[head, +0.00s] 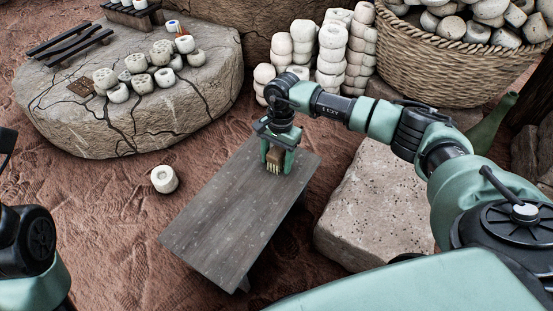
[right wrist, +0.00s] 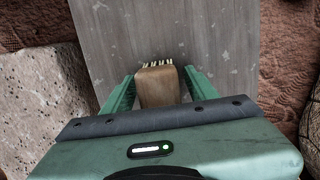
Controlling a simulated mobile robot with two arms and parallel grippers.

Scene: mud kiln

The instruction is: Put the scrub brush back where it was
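The scrub brush (head: 274,164) has a brown wooden block and pale bristles. It is at the far end of the grey plank table (head: 225,222), with its bristles towards the tabletop. I cannot tell whether they touch it. My right gripper (head: 276,160) comes down from above with a finger on each side of the brush, and looks shut on it. In the right wrist view the brush block (right wrist: 158,88) sits between the green fingers, bristle tips showing beyond it. My left arm shows at the left edge, but its gripper is out of view.
A white clay piece (head: 164,179) lies on the ground left of the table. A cracked stone slab (head: 135,115) holds several clay pieces. A stone block (head: 375,215) stands close right of the table. Stacked clay pieces (head: 333,50) and a wicker basket (head: 445,68) stand behind. Most of the tabletop is clear.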

